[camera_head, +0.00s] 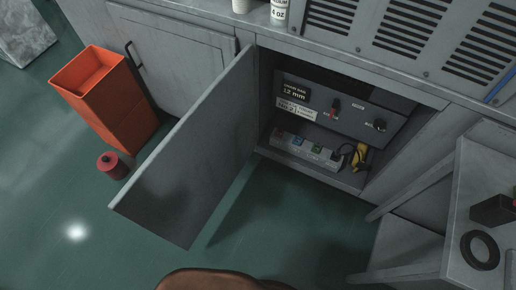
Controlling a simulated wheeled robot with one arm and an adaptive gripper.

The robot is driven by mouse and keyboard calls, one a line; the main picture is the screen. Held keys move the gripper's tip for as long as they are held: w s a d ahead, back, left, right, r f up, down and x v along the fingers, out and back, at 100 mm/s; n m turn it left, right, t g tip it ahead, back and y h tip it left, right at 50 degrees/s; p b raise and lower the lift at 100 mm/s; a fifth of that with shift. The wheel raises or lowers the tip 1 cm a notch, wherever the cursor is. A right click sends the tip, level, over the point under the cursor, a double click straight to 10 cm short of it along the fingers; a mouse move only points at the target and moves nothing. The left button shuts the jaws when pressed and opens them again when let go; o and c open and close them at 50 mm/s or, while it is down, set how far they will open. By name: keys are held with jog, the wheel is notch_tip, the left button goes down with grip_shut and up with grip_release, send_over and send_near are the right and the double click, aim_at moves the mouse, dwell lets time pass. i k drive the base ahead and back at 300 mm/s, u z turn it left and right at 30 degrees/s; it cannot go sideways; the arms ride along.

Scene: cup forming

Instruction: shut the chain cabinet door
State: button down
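The cabinet door (195,155) is a grey panel standing wide open. It is hinged at the left side of the cabinet opening and swings out over the green floor. The grey cabinet (405,165) has its inside exposed. In it are a dark control panel (345,112) with labels and knobs, and a light strip (308,150) with several coloured switches. My gripper is not in view.
An orange bin (112,105) and a small red canister (112,165) stand left of the door. A closed cabinet door (175,55) is behind them. A grey table (480,190) is at right. A brown rounded shape (215,279) shows at the bottom. Floor between is clear.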

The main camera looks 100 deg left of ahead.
aim_at(173, 196)
jog(key=z, duration=0.1)
jog(key=k, duration=2.5)
jog(key=u, duration=5.2)
jog(key=k, duration=0.1)
jog(key=z, duration=0.85)
